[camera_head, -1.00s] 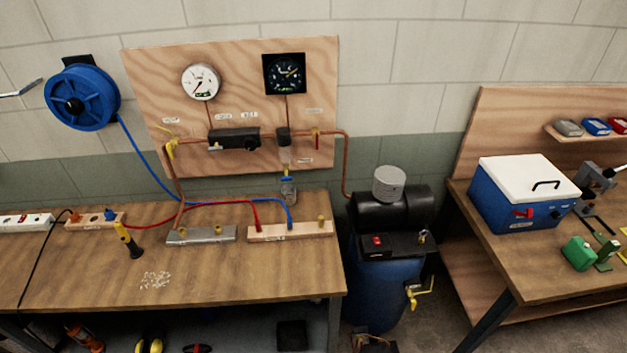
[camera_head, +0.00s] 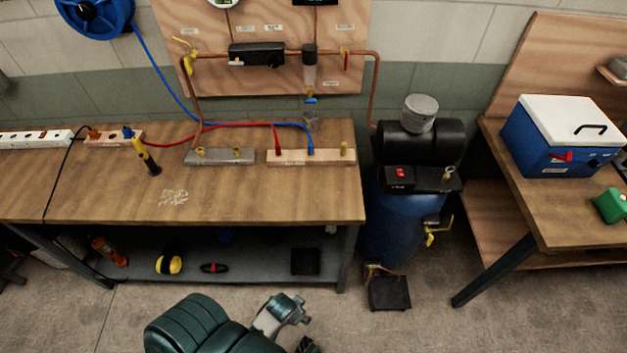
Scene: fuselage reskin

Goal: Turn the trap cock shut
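The moisture trap (camera_head: 309,71) hangs from the copper pipe on the plywood board. Under it is a small cock with a blue handle (camera_head: 310,100), which looks roughly crosswise; its exact angle is too small to tell. A clear cup (camera_head: 311,122) stands below it on the bench. A teal and grey part of my own arm (camera_head: 285,311) shows at the bottom of the view, well below and in front of the bench, far from the cock. No fingertips are clearly visible on it. My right gripper is not in view.
The wooden bench (camera_head: 100,199) holds a grey manifold (camera_head: 220,157), a wooden block (camera_head: 345,159) with red and blue hoses, and a yellow-black tool (camera_head: 144,157). A blue tank with a black compressor (camera_head: 422,150) stands right of it. The bench front is mostly clear.

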